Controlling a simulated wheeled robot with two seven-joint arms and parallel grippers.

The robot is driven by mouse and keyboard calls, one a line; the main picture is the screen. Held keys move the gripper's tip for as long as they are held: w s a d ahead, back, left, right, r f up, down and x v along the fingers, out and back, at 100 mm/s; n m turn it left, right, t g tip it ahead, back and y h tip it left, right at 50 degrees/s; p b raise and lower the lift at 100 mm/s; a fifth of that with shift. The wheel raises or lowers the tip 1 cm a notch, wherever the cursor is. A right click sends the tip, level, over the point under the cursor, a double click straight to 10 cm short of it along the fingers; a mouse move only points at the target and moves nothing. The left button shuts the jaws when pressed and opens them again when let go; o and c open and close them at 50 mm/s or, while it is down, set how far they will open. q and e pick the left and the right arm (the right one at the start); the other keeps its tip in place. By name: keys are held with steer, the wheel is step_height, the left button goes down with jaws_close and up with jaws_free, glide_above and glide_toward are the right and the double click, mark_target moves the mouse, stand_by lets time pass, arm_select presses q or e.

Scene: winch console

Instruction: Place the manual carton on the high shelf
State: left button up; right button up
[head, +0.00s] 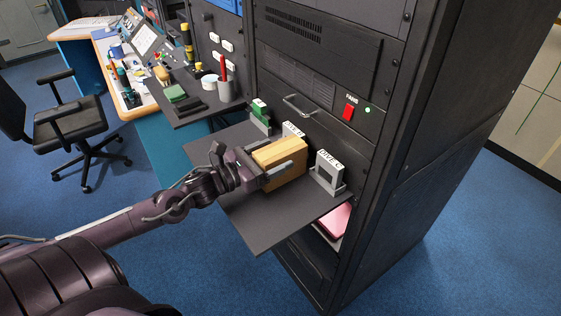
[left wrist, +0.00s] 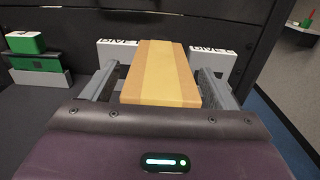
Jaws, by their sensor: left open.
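A tan and yellow carton (head: 279,163), which looks like the manual carton, is at the dark grey pull-out shelf (head: 255,225) of the rack. My left gripper (head: 277,161) is open around it, one finger on each side. In the left wrist view the carton (left wrist: 160,75) lies between the two fingers, with a narrow gap at the left one. Whether its underside rests on the shelf is hidden. Grey stands with white labels are behind it; the right stand (head: 328,176) is empty. My right gripper is not in view. I cannot tell which surface is the high shelf.
A green box (head: 260,110) sits in a stand left of the carton. The rack (head: 325,80) rises directly behind, with a handle (head: 300,106) and red switch (head: 349,109). A pink item (head: 335,219) lies below the shelf. A second shelf (head: 200,115) holds cups. The shelf's front is bare.

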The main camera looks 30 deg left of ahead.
arm_select(q)
steer(key=shift+w+d, duration=0.1)
steer(key=shift+w, duration=0.05)
steer(key=c, duration=1.2)
steer(key=shift+r, duration=0.1)
steer(key=shift+c, duration=0.5)
steer(key=shift+r, duration=0.1)
